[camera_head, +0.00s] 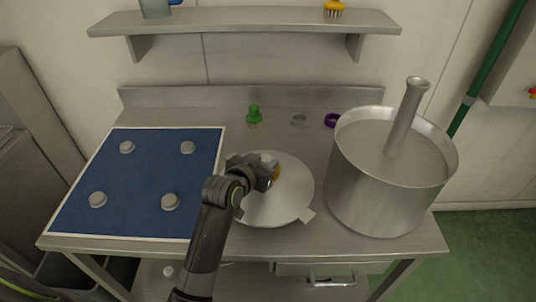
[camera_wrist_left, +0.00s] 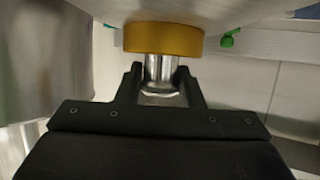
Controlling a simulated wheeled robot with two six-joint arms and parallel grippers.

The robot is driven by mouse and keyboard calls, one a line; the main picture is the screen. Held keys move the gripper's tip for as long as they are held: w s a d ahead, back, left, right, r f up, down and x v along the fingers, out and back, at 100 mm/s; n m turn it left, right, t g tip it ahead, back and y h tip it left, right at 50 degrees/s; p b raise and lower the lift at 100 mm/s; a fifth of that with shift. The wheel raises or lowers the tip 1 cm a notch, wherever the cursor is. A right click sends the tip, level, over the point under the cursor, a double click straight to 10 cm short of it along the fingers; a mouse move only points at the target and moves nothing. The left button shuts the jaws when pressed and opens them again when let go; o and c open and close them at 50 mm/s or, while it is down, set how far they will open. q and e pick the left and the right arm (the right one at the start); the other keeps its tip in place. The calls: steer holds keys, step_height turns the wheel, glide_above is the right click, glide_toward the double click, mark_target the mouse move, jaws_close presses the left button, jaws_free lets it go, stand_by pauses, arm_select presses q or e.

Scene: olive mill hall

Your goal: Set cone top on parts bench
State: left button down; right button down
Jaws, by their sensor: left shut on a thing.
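The cone top (camera_head: 290,195) is a wide, shallow silver cone with a small tab at its lower right edge. It shows over the middle of the steel parts bench (camera_head: 262,125), between a blue mat and a large pot. I cannot tell whether its rim touches the bench. My left gripper (camera_head: 268,172) is at its centre, shut on its short metal stem. In the left wrist view the stem (camera_wrist_left: 160,70) sits between the fingers, with a brass-coloured collar (camera_wrist_left: 163,38) against the silver underside or face (camera_wrist_left: 190,10). The arm hides the cone's left part. My right gripper is not in view.
The blue mat (camera_head: 140,165) with several grey round feet lies at left. The steel pot (camera_head: 375,195), with a tube standing in it, is close at right. A green brush (camera_head: 254,114), a small metal ring (camera_head: 299,119) and a purple ring (camera_head: 331,120) lie behind.

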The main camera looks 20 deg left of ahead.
arm_select(q)
steer(key=shift+w+f, duration=0.1)
steer(key=shift+f, duration=1.6)
steer(key=shift+f, duration=0.1)
steer(key=c, duration=1.3)
jaws_free()
steer(key=shift+f, duration=0.25)
steer(key=shift+c, duration=0.2)
steer(key=o, duration=0.4)
steer(key=shift+s+r, duration=0.15)
steer(key=shift+s, duration=0.05)
steer(key=b+v, duration=0.1)
steer(key=v, duration=1.1)
